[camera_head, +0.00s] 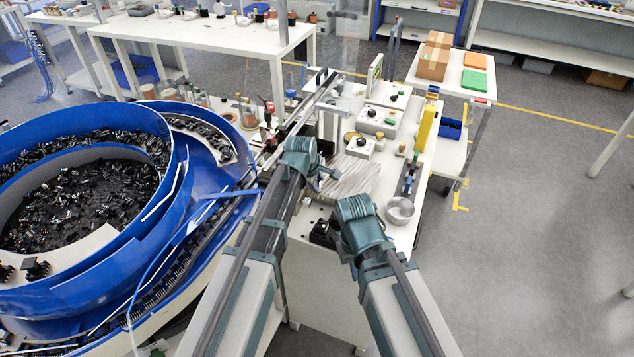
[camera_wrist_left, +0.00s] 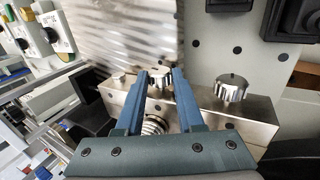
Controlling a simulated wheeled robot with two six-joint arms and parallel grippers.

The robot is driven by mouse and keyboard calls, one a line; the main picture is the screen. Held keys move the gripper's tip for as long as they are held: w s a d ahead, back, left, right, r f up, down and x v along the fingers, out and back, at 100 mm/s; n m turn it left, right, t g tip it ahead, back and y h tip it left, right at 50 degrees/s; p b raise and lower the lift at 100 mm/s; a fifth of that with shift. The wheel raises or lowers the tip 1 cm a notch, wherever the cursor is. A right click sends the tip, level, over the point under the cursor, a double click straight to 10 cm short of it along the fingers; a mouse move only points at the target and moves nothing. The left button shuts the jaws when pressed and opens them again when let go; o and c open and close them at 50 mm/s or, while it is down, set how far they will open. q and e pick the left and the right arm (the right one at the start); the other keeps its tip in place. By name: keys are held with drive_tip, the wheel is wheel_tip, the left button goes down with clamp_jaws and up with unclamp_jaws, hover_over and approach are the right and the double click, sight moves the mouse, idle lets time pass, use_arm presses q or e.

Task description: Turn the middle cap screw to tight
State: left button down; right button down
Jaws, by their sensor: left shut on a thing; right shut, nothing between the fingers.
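In the left wrist view, the middle cap screw (camera_wrist_left: 160,78), a knurled silver knob, sits between the blue fingertips of my left gripper (camera_wrist_left: 161,76). The gripper is shut on it. The screw stands at a bright steel block (camera_wrist_left: 198,122). A larger knurled screw (camera_wrist_left: 231,88) stands to the right and a smaller one (camera_wrist_left: 118,78) to the left. A coiled spring or thread shows between the fingers. In the head view, my left gripper (camera_head: 327,180) is at the metal plate, its fingertips unclear. My right gripper (camera_head: 362,226) is lower, to the right, its fingers mostly hidden.
A ribbed silver plate (camera_head: 355,174) lies beside the left gripper. A metal bowl (camera_head: 400,211) stands at the bench's right edge. White boxes with black knobs (camera_head: 376,120) and a yellow upright (camera_head: 426,124) stand farther back. A large blue feeder bowl (camera_head: 180,180) fills the left.

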use_arm(q)
drive_tip(key=shift+w+d+r+g+p, duration=0.15)
drive_tip(key=shift+w+g+p, duration=0.15)
drive_tip(key=shift+g+p, duration=0.45)
drive_tip(key=shift+w+g+y+p, duration=0.2)
drive_tip(key=shift+g+y+p, duration=0.25)
drive_tip(key=shift+g, duration=0.3)
drive_tip(key=shift+w+g+y, duration=0.1)
drive_tip(key=shift+g+y, duration=0.25)
drive_tip(key=shift+g, duration=0.55)
drive_tip(key=shift+d+g, duration=0.1)
drive_tip(key=shift+g, duration=0.8)
drive_tip(key=shift+y, duration=0.3)
drive_tip(key=c, duration=0.5)
unclamp_jaws()
drive_tip(key=shift+c, duration=0.2)
